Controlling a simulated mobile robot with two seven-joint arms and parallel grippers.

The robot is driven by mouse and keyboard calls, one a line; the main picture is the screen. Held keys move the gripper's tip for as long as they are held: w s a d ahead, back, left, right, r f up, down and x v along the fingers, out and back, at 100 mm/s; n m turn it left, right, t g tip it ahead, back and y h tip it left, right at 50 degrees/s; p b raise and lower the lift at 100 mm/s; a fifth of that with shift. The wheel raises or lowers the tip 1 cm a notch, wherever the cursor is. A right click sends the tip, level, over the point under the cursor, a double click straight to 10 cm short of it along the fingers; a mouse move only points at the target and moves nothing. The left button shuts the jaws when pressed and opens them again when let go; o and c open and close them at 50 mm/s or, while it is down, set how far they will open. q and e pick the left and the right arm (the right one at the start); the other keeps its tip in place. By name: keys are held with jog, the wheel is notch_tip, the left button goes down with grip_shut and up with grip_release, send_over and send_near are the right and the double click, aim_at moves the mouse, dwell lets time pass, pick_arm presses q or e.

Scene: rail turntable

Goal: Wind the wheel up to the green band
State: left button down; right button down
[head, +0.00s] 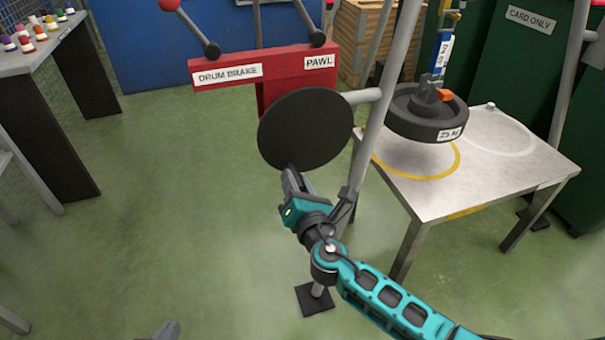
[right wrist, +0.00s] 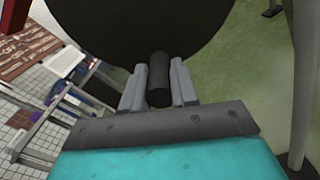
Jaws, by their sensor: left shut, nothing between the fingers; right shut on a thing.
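A dark round disc (head: 305,130) is mounted on the grey post, below a red bracket. Its black handle (right wrist: 159,80) sticks out near the disc's lower edge in the right wrist view. My right gripper (head: 290,178) is shut on this handle, with one finger on each side. A black wheel marked 25 kg (head: 425,116) hangs from a hook at the right, above the metal table. I cannot make out a green band. The tip of my left gripper (head: 168,330) shows at the bottom edge, shut and empty, away from everything.
The red bracket (head: 265,72) carries DRUM BRAKE and PAWL labels and two ball-tipped levers. The metal table (head: 430,195) has a yellow ring and a white ring. A grey post (head: 365,150) stands beside the disc. A bench (head: 50,60) stands left. The green floor between is clear.

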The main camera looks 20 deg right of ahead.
aim_at(271, 157)
jog(key=shift+a+r+y, duration=0.35)
jog(key=shift+a+y, duration=0.05)
jog(key=shift+a, duration=0.25)
jog(key=a+r+m, duration=0.1)
jog(key=m, duration=0.2)
jog(key=shift+a+r, duration=0.35)
jog(key=shift+a, duration=0.05)
jog(key=shift+r+m, duration=0.1)
jog(key=shift+m, duration=0.2)
jog(key=shift+a, duration=0.1)
jog(key=shift+a+r+m, duration=0.35)
jog(key=shift+r+m, duration=0.35)
jog(key=shift+m, duration=0.3)
jog(key=c, duration=1.3)
grip_release()
jog(key=shift+a+r+m, duration=0.1)
jog(key=shift+r+m, duration=0.1)
jog(key=shift+m, duration=0.1)
jog(key=shift+c, duration=0.2)
jog(key=o, duration=0.5)
jog(key=shift+f, duration=0.1)
jog(key=shift+c, duration=0.2)
jog(key=shift+o, duration=1)
jog(key=shift+d+f, duration=0.15)
jog(key=shift+d, duration=0.05)
